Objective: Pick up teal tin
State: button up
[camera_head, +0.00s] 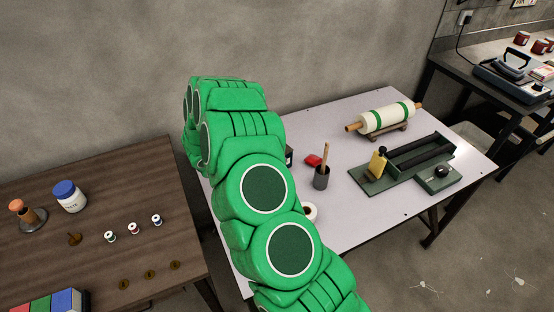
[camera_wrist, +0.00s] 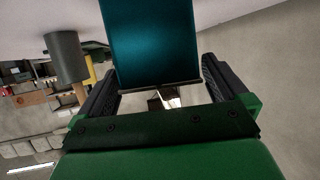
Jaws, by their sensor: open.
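The teal tin (camera_wrist: 150,40) fills the upper middle of the wrist view, close to the camera. My gripper (camera_wrist: 160,72) is open, with one dark finger on each side of the tin. A gap shows at the left finger; whether the right finger touches cannot be told. In the head view my green arm covers the left part of the white table (camera_head: 375,215), and neither the tin nor the fingers can be made out there.
On the white table are a grey cup (camera_head: 321,178) with a brush, a red object (camera_head: 313,160), a white roll (camera_head: 309,212), a green tray (camera_head: 367,183) and a rolling pin (camera_head: 385,117). A brown table (camera_head: 60,245) with jars and spools stands left.

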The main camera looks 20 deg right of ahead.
jog(key=shift+x, duration=1.5)
jog(key=c, duration=1.2)
jog(key=shift+o, duration=0.2)
